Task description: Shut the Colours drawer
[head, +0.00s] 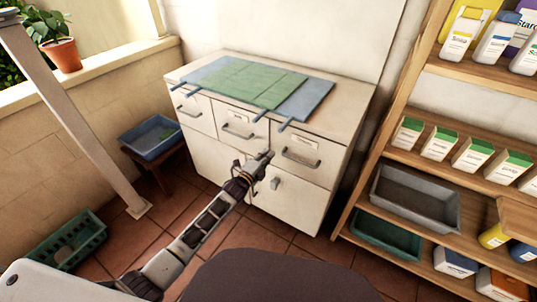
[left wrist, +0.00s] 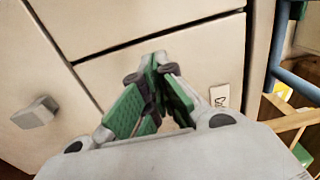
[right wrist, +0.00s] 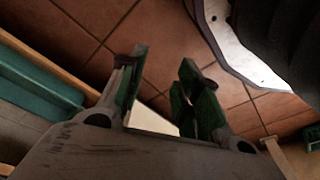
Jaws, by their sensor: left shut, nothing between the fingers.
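A white cabinet (head: 205,155) has a row of three labelled drawers. The right drawer (head: 322,167) has a grey bar handle (head: 300,162) and a label too small to read in the head view. My right gripper (right wrist: 163,65) is open and empty above the tiled floor.
Blue and green mats (head: 255,84) lie on the cabinet top, with blue rods overhanging its front. A wooden shelf (head: 395,160) with boxes and trays stands at right. A blue tray (head: 150,140) sits on a stool at left, with a green basket (head: 65,245) nearer me.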

